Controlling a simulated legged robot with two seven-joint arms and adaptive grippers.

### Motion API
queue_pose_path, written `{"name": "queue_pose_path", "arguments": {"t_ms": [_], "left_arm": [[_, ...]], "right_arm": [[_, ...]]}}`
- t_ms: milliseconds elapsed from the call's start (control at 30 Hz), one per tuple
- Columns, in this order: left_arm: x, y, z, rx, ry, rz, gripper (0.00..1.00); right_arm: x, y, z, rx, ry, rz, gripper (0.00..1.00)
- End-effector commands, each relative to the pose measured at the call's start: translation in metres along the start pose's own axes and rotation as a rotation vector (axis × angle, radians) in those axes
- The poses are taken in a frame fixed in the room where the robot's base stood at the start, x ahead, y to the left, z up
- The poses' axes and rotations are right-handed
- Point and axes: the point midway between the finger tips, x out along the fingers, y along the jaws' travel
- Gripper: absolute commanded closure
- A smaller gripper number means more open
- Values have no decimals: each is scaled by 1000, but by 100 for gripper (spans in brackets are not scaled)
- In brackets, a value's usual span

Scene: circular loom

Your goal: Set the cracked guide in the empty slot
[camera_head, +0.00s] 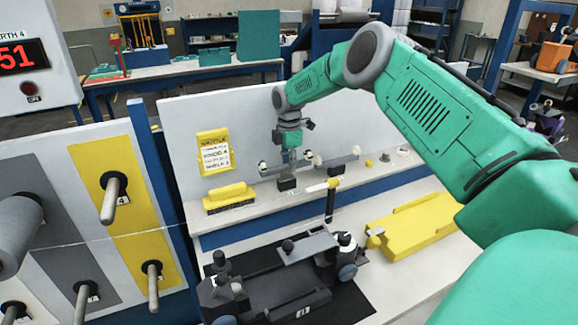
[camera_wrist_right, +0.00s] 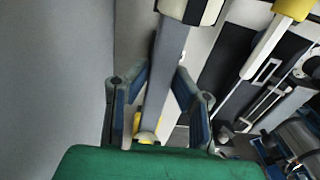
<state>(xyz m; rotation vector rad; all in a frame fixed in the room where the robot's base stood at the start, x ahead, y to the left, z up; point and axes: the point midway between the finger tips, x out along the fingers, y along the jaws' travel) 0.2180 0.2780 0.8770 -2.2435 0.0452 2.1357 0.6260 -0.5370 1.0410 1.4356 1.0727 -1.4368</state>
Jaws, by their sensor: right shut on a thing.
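My right gripper (camera_head: 290,160) reaches down over the white shelf behind the loom part. In the right wrist view its two blue-grey fingers (camera_wrist_right: 160,105) are shut on a grey bar (camera_wrist_right: 168,60). The bar has a pale, dark-banded end (camera_wrist_right: 190,10). I cannot tell whether it is the cracked guide; no crack is visible. In the head view, small pieces on dark stands (camera_head: 286,184) sit just below the gripper. A dark loom assembly (camera_head: 290,285) with grey and white parts lies on the black mat in front. The empty slot cannot be made out. My left gripper is not in view.
A yellow block (camera_head: 229,197) and a yellow note (camera_head: 213,151) are left of the gripper. A yellow tray (camera_head: 415,230) lies at right. A pegged board (camera_head: 115,195) stands at left.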

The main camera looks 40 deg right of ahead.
Motion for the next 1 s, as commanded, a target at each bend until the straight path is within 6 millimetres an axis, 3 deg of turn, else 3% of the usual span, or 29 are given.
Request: {"name": "queue_pose_path", "arguments": {"t_ms": [833, 867, 900, 1000], "left_arm": [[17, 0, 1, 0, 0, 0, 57], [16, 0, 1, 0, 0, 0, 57], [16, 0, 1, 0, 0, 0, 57], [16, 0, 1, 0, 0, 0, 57]], "right_arm": [[25, 2, 0, 0, -1, 3, 100], [25, 2, 0, 0, -1, 3, 74], [24, 2, 0, 0, -1, 3, 60], [24, 2, 0, 0, -1, 3, 57]]}}
